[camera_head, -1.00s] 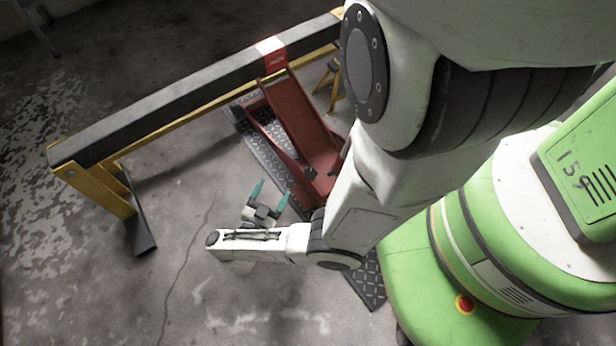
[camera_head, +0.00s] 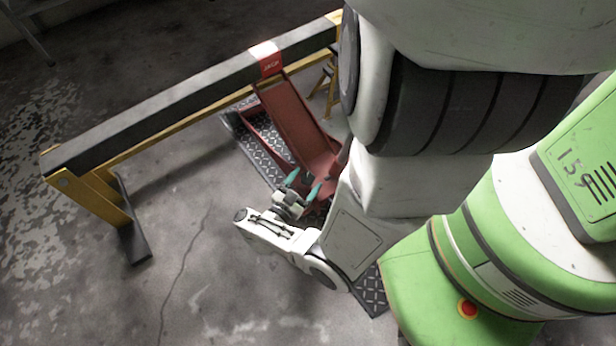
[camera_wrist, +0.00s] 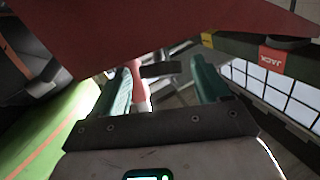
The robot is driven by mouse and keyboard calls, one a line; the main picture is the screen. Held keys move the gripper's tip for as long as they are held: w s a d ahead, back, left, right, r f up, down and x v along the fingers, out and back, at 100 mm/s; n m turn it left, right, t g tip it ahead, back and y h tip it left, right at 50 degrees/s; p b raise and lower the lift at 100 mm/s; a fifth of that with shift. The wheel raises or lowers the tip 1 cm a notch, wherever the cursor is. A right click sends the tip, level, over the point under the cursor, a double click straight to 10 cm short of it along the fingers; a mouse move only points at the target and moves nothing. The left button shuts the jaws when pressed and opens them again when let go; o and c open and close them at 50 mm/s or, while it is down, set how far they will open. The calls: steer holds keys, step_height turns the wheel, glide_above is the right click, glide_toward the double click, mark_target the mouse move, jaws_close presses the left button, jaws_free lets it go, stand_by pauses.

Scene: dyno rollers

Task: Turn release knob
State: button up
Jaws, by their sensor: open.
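The red floor jack (camera_head: 300,125) stands on a dark tread plate under the beam. Its red body also fills the top of the wrist view (camera_wrist: 150,25). My gripper (camera_head: 304,182), with teal fingers, is by the near end of the jack. In the wrist view my gripper (camera_wrist: 162,72) is open, its fingers wide apart. Between and beyond the fingers show a short dark bar (camera_wrist: 160,70) and a pale red shaft (camera_wrist: 138,88). I cannot tell whether either is the release knob, or whether a finger touches anything.
A long dark beam (camera_head: 150,112) on yellow stands runs behind the jack, with a red label (camera_head: 268,60). The tread plate (camera_head: 371,290) reaches toward my base. Bare concrete floor (camera_head: 190,260) lies free at the left and front.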

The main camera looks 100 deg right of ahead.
steer(key=shift+x, duration=0.95)
steer(key=c, duration=0.9)
steer(key=shift+c, duration=0.2)
